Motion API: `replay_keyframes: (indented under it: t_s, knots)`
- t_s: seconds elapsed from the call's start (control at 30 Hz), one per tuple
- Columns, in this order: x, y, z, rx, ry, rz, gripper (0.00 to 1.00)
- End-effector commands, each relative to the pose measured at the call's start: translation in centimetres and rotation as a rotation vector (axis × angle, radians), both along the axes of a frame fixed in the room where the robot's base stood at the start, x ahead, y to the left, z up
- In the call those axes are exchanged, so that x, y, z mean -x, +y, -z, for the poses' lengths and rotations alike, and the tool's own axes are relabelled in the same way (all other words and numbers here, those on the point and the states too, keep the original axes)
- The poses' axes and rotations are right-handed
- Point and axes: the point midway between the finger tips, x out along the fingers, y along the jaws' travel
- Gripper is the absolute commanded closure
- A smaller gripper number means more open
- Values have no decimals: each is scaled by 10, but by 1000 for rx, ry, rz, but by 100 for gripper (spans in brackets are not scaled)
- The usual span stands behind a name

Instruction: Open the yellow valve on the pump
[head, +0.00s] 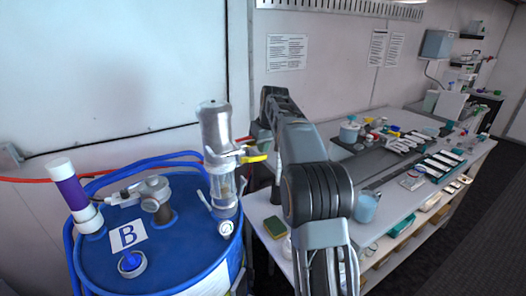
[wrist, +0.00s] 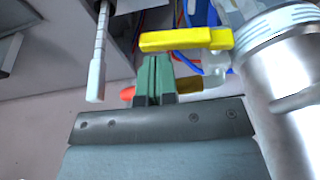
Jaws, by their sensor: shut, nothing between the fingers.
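The yellow valve (head: 254,158) sticks out to the right from the side of the silver pump (head: 216,128), which stands on the blue drum marked B. In the wrist view the yellow valve handle (wrist: 185,40) lies roughly level across the picture, joined toward the silver pump body (wrist: 290,85) at right. My gripper (wrist: 156,62) shows two green fingers pressed together, with nothing between them. Their tips appear just below the handle in the picture; whether they touch it is unclear. In the head view my gripper cannot be clearly made out.
The blue drum (head: 160,262) also carries a purple-and-white cylinder (head: 73,190) and a grey fitting (head: 155,195). Blue and red hoses run behind it. A white bench (head: 395,205) with small items and a sponge (head: 274,227) stands to the right. A pale rod (wrist: 98,60) hangs left of my fingers.

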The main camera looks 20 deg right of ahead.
Motion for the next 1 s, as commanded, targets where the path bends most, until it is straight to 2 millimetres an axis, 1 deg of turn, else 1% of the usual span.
replay_keyframes:
  t_s: [0.03,0.2,0.63,1.0]
  knots:
    - [0,1,4,-1,2,0,100]
    - [1,1,11,0,1,0,100]
    - [0,1,12,-5,2,-1,100]
    - [-2,11,16,-141,18,-19,100]
